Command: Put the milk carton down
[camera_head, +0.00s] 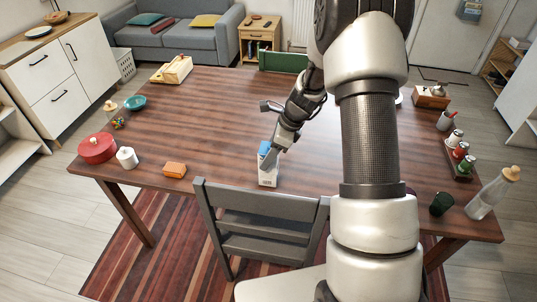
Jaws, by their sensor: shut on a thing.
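The milk carton (268,176) is white with a blue top and stands upright near the front edge of the wooden table (200,133), behind the grey chair. My gripper (270,156) is at the top of the carton and shut on it. The fingertips are small and partly blend with the carton. Whether the carton's base touches the table or is slightly above it, I cannot tell.
A grey chair (255,222) stands at the table's front edge, close to the carton. An orange box (175,170), a white cup (127,157) and a red pot (97,147) are to the left. Bottles and jars stand at the right. The table's middle left is clear.

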